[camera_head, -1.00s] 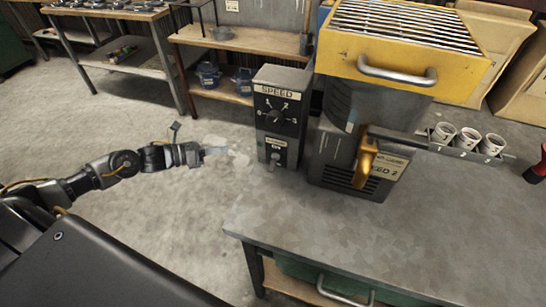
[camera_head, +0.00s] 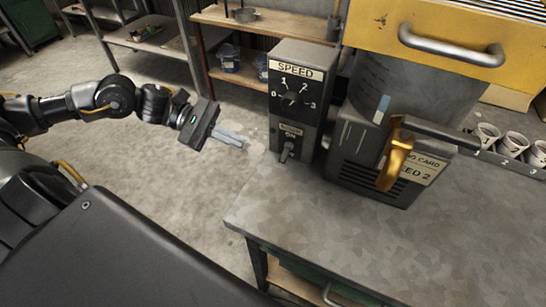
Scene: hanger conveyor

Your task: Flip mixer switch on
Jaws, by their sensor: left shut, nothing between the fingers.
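The mixer's grey control box (camera_head: 304,82) stands on the workbench, with a speed dial (camera_head: 291,98) marked 0 to 3 on its upper part. Below the dial is the mixer switch (camera_head: 286,152), a small metal lever under a label reading "ON". My left gripper (camera_head: 240,144) is to the left of the switch, apart from it, with its fingers closed and empty, pointing right toward the box. The mixer (camera_head: 375,150) stands just right of the box. My right gripper is not in view.
A yellow hopper with a metal handle (camera_head: 450,48) sits above the mixer. A gold lever (camera_head: 396,160) and a card reading "SPEED 2" are on the mixer's front. Several white cups (camera_head: 513,144) stand at the right. The bench top (camera_head: 330,215) in front is clear.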

